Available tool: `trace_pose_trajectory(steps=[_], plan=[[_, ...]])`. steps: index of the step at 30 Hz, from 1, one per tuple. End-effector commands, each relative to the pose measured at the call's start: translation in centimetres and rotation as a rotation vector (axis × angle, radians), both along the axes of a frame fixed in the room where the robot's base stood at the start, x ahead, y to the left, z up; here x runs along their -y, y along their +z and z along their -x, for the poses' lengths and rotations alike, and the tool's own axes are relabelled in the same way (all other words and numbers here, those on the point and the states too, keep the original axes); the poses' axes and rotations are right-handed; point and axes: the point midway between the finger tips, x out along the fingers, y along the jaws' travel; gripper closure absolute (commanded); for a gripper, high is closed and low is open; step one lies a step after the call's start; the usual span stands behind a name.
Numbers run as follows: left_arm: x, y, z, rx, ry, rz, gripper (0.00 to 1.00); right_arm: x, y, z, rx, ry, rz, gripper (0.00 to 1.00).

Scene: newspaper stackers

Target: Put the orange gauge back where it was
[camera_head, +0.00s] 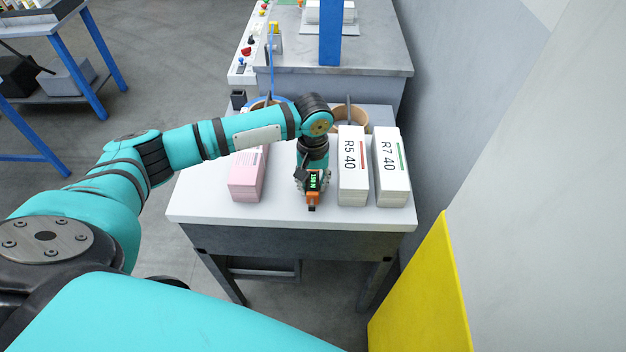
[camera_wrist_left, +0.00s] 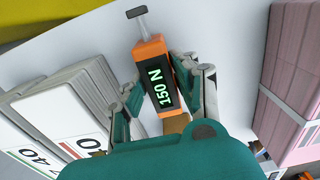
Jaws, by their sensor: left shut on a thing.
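The gauge is over the front part of the white table (camera_head: 205,205), between the pink stack and the white stacks. I cannot tell whether it touches the tabletop. My right gripper is not in view.
A pink stack (camera_head: 246,175) stands to the left. White stacks marked R5 40 (camera_head: 352,175) and R7 40 (camera_head: 390,175) stand close on the right. Behind are round containers (camera_head: 352,115) and a grey machine bench (camera_head: 385,57). A yellow panel (camera_head: 425,290) is at the right front.

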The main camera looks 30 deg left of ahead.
Motion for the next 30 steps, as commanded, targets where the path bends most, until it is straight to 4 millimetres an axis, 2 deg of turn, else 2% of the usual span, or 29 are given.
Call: trace_pose_trajectory(steps=[11,12,17,26,30], plan=[[0.0,-0.4,0.0,0.001,0.001,0.0,1.0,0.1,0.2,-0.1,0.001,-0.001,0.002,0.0],[0.0,-0.5,0.0,0.001,0.001,0.0,0.69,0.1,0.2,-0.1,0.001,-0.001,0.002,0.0],[0.0,-0.5,0.0,0.001,0.001,0.0,0.48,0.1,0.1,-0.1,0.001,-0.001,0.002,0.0],[0.0,-0.3,0.0,0.002,0.001,0.0,0.48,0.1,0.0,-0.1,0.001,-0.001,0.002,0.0],[0.0,1.1,-0.1,0.003,0.002,0.002,0.48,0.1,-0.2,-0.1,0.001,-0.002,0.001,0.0]])
